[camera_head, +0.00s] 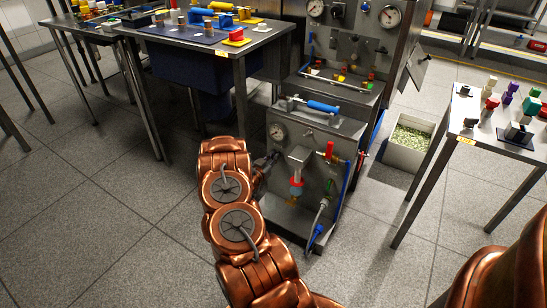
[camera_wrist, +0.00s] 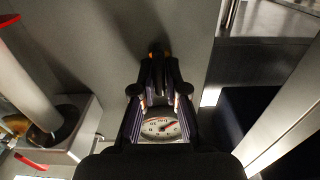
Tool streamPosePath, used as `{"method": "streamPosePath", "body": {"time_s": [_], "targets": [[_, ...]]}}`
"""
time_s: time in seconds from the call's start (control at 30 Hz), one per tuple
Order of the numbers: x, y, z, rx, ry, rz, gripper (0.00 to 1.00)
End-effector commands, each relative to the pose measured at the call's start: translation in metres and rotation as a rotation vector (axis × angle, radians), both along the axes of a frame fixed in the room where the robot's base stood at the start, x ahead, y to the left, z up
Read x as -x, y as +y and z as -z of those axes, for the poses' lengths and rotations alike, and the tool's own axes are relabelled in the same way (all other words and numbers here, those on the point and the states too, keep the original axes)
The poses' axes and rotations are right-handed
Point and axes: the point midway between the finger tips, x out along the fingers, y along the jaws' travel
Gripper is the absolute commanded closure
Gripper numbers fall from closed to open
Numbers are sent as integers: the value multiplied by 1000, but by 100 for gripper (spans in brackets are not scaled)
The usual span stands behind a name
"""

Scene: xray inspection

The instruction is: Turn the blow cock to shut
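A steel bench unit (camera_head: 283,205) stands on the floor in the head view, with a gauge (camera_head: 277,131), a red-handled valve (camera_head: 329,150) and a vertical grey cylinder (camera_head: 298,165). I cannot tell for sure which fitting is the blow cock. My gripper (camera_head: 266,164) is at the unit's left front, below the gauge, partly hidden by my copper arm. In the wrist view my gripper's (camera_wrist: 158,62) dark fingers converge almost to one point, with small orange-brown spots near the tips. Whether they hold anything is unclear. A white dial (camera_wrist: 160,127) shows between the fingers.
In the wrist view a pale cylinder (camera_wrist: 25,75) stands at left, with red parts nearby. A blue-handled item (camera_head: 323,106) lies on top of the unit. A white bin (camera_head: 407,140) and a table (camera_head: 465,115) stand right.

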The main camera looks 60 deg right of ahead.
Motion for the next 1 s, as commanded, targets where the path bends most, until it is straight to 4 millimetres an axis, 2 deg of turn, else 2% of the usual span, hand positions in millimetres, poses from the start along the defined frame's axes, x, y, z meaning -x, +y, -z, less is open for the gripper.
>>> {"method": "streamPosePath", "body": {"time_s": [0.07,0.27,0.3,0.47,1.0], "targets": [[0,0,0,0,0,0,100],[0,0,0,0,0,0,100],[-1,5,0,-1,0,-1,100],[0,1,1,-1,-10,0,100],[2,0,2,-8,-130,1,100]]}}
